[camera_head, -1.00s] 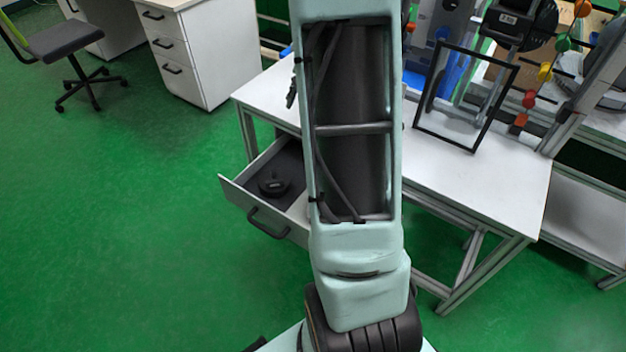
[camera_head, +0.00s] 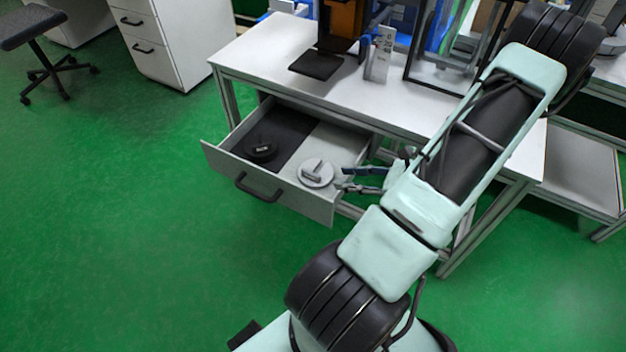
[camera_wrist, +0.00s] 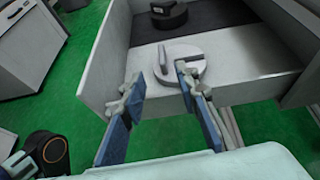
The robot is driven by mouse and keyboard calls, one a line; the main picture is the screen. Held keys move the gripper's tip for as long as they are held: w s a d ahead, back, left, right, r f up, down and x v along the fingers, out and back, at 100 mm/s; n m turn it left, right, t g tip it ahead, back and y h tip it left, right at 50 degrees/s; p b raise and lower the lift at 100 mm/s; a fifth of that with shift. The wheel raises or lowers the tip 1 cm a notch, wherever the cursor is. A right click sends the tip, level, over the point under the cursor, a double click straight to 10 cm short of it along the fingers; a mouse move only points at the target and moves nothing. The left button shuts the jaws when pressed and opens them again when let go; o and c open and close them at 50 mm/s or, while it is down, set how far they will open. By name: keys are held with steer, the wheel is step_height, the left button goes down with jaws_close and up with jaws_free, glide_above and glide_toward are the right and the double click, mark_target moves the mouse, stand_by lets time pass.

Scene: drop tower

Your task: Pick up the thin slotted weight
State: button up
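A light grey slotted weight (camera_head: 316,173), a low disc with a raised bar on top, lies in the right part of the open drawer. It also shows in the wrist view (camera_wrist: 189,70), just beyond my fingertips. A black round weight (camera_head: 261,150) lies to its left on the dark liner and shows at the top of the wrist view (camera_wrist: 168,17). I cannot tell for sure which is thinner. My gripper (camera_head: 345,179) is open and empty at the drawer's right side. In the wrist view the fingers (camera_wrist: 160,78) are spread, the right one overlapping the grey weight in the picture.
The open drawer (camera_head: 228,165) has raised white walls around the weights and hangs under a white table (camera_head: 265,52). A black plate (camera_head: 316,64) and a frame (camera_head: 408,60) stand on the table. Green floor is free at the left.

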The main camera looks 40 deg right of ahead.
mark_target(313, 173)
steer(key=shift+w+f+m+t+h, duration=0.1)
steer(key=shift+f+m+t+h, duration=0.2)
steer(key=shift+m, duration=0.1)
steer(key=b+x, duration=0.3)
steer(key=x, duration=0.7)
steer(key=shift+a, duration=0.15)
steer(key=shift+c, duration=0.4)
jaws_close()
steer(key=shift+r, duration=0.15)
